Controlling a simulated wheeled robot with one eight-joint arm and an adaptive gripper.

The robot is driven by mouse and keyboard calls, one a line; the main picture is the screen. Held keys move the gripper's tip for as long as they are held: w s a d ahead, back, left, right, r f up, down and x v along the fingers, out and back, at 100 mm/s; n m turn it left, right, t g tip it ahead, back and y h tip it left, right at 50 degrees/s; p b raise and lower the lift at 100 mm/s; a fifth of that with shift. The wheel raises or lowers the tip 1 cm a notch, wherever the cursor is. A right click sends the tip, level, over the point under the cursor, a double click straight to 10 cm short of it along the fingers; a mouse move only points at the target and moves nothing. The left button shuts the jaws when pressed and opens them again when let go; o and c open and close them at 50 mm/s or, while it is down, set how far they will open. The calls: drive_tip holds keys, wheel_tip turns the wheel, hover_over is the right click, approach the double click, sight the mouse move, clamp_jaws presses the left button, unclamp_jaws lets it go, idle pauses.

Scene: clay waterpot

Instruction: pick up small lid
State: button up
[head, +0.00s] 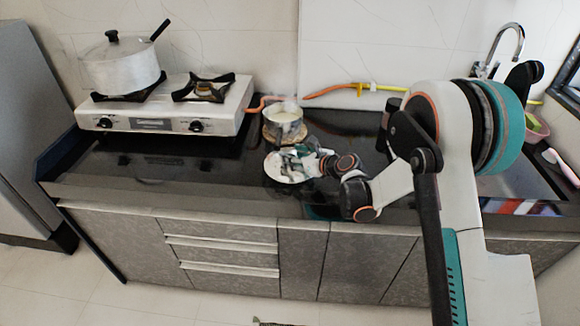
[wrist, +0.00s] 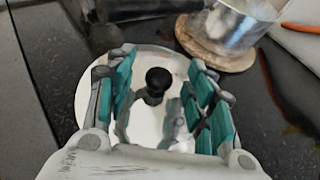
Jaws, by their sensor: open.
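The small lid is a round, shiny silver disc with a black knob. It lies on the dark countertop in the head view (head: 276,171), partly covered by my gripper (head: 300,160). In the wrist view the lid (wrist: 145,65) fills the middle, and its black knob (wrist: 157,80) stands between the fingers. My gripper (wrist: 160,90) is open, with teal-padded fingers on both sides of the knob. I see a gap between the fingers and the knob. The lid's near edge is hidden behind my gripper.
A small metal pot (head: 284,122) stands on a round wooden trivet (wrist: 190,48) just behind the lid. A two-burner stove (head: 150,122) with a large lidded pot (head: 120,68) is at the left. A sink is at the right. The counter (head: 200,175) left of the lid is clear.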

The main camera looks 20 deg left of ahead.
drive_tip(key=shift+a, duration=0.1)
clamp_jaws()
idle(0.4)
